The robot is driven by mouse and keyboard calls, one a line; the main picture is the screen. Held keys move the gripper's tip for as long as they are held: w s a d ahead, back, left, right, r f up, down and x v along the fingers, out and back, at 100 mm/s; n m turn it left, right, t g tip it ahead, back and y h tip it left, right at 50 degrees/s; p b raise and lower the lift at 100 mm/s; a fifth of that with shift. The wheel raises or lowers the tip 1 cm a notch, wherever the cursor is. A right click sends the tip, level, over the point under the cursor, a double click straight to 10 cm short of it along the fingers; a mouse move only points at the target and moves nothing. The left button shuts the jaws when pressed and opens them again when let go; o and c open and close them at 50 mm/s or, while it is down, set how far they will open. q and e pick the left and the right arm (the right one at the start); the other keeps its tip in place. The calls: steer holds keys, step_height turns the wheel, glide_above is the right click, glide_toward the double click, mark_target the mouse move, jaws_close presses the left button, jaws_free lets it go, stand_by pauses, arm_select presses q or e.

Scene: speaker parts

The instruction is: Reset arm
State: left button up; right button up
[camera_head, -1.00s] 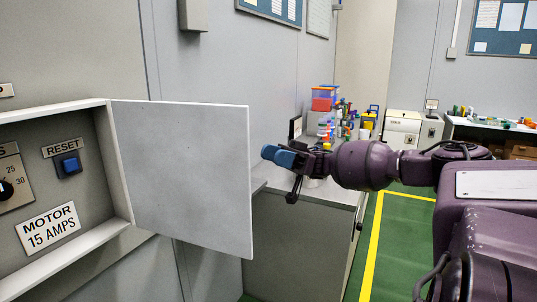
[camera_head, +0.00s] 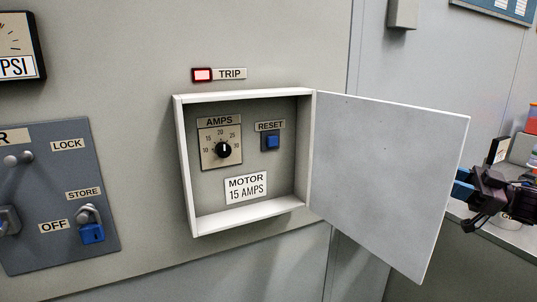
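My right gripper (camera_head: 466,188) shows at the right edge, to the right of the open box door. Its blue fingertips are partly hidden behind the edge of the door, so I cannot tell if it is open or shut. The rest of that arm is out of the picture. My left gripper is not in view. A white wall box (camera_head: 187,166) stands open, its door (camera_head: 388,180) swung out to the right. Inside are an amps dial (camera_head: 223,150), a blue reset button (camera_head: 271,142) and a "MOTOR 15 AMPS" label (camera_head: 246,189).
A red trip lamp (camera_head: 202,75) is above the box. At left is a grey panel (camera_head: 50,190) with a blue padlock (camera_head: 92,233) and a gauge (camera_head: 18,50) above it. A counter (camera_head: 512,236) lies behind my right gripper. The open door juts out from the wall.

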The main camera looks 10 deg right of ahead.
steer(key=s+a+f+m+t+h, duration=0.1)
steer(key=a+f+h, duration=0.25)
steer(key=f, duration=0.55)
steer(key=a+f+m+t+h, duration=0.1)
steer(key=a+f+m+h, duration=0.15)
steer(key=f+h, duration=0.45)
steer(key=s+a+f+m+t+h, duration=0.1)
steer(key=a+f+h, duration=0.15)
steer(key=f, duration=0.85)
steer(key=s+a+f+m+g+h, duration=0.2)
steer(key=s+a+f+m, duration=0.2)
steer(key=s+a+f, duration=0.3)
steer(key=s+a+f+m+g+h, duration=0.1)
steer(key=s+a+f+m, duration=0.4)
steer(key=s, duration=0.9)
steer(key=a+f, duration=0.3)
steer(key=a, duration=0.1)
steer(key=shift+a+f+g+h, duration=0.2)
steer(key=shift+a+g+h, duration=0.2)
